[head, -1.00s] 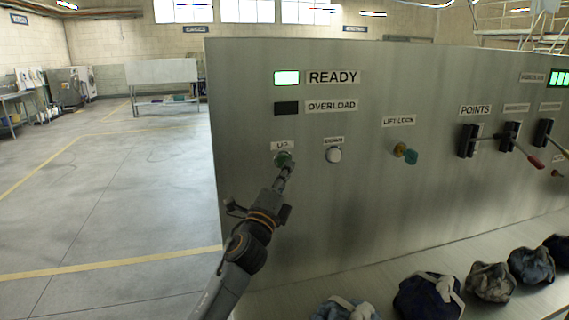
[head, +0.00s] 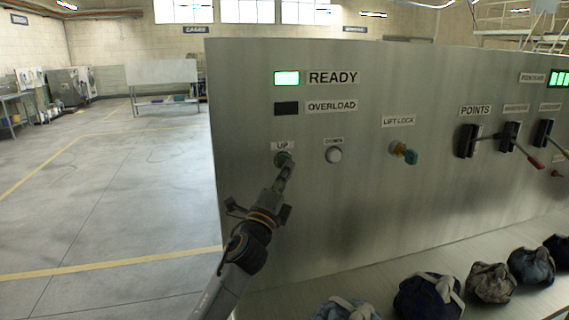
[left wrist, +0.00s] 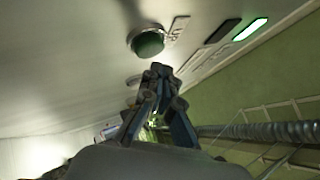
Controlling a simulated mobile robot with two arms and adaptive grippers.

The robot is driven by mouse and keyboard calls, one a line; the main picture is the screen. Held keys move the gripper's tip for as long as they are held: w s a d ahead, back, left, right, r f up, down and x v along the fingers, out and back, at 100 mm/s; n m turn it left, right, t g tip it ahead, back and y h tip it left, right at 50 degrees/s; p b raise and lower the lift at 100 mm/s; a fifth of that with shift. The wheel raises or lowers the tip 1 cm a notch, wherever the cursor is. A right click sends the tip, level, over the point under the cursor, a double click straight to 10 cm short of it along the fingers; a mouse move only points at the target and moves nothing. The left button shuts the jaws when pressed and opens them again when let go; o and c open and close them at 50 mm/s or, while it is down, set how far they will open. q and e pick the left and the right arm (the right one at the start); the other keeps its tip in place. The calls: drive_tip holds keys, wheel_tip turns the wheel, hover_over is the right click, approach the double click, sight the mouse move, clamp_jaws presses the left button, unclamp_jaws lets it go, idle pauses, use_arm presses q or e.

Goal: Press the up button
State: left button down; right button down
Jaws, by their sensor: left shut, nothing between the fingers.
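The green up button (head: 281,159) sits on the metal panel under the label UP (head: 283,146). It also shows in the left wrist view (left wrist: 148,43), round in a metal ring, just past my fingertips. My left gripper (head: 289,167) is shut and empty, its tips at the button's lower right edge in the head view. In the left wrist view the shut fingertips (left wrist: 158,70) lie just below the button; I cannot tell whether they touch it. My right gripper is not in view.
A white down button (head: 333,155) is right of the up button. A lift lock key (head: 404,153) and levers (head: 467,141) are farther right. The READY light (head: 286,78) is green; the OVERLOAD light (head: 286,108) is dark. Several sling bags (head: 428,297) lie on the ledge below.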

use_arm(q)
drive_tip(key=shift+w, duration=0.1)
drive_tip(key=shift+w+a, duration=0.1)
drive_tip(key=shift+w, duration=0.2)
